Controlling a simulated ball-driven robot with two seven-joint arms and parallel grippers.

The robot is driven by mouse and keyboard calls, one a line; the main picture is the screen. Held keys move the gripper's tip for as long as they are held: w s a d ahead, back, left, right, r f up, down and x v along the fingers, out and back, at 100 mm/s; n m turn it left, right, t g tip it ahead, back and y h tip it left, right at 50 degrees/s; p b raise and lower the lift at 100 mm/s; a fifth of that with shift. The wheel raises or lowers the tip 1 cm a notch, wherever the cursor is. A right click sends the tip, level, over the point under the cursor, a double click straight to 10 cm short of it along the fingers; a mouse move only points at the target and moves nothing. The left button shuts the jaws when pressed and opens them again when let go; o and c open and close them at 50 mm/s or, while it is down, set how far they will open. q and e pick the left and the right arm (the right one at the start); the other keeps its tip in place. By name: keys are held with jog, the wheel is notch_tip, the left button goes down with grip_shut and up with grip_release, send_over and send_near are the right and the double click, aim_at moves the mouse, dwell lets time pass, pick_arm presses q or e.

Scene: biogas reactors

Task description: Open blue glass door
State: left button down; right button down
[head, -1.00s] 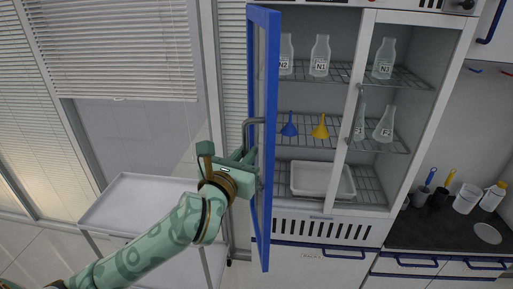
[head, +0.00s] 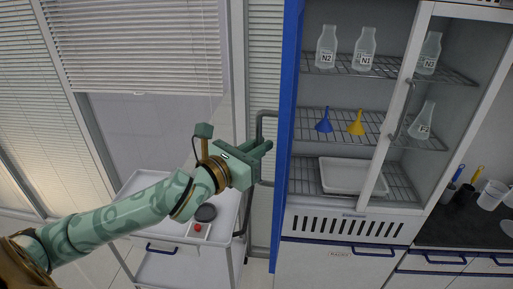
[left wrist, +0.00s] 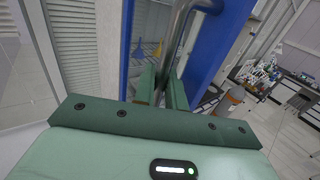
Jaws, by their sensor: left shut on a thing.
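The blue glass door (head: 290,90) of the cabinet stands swung open and is seen nearly edge-on in the head view. Its grey bar handle (head: 262,122) is on the side facing my left arm. My left gripper (head: 265,149) is at the handle. In the left wrist view its two green fingers (left wrist: 163,90) are closed around the handle bar (left wrist: 178,28), with the blue door frame (left wrist: 214,50) behind. My right gripper is not in view.
The open cabinet shows flasks (head: 365,48), a blue funnel (head: 323,121), a yellow funnel (head: 356,123) and a white tray (head: 352,177) on wire shelves. A white cart (head: 150,186) stands below my left arm. A dark counter (head: 462,232) is at right.

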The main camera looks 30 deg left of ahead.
pick_arm(q)
jog(key=shift+d+r, duration=0.15)
jog(key=c, duration=1.7)
grip_release()
jog(key=shift+o, duration=0.7)
jog(key=shift+w, duration=0.15)
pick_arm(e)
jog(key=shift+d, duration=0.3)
pick_arm(q)
jog(key=shift+f, duration=0.2)
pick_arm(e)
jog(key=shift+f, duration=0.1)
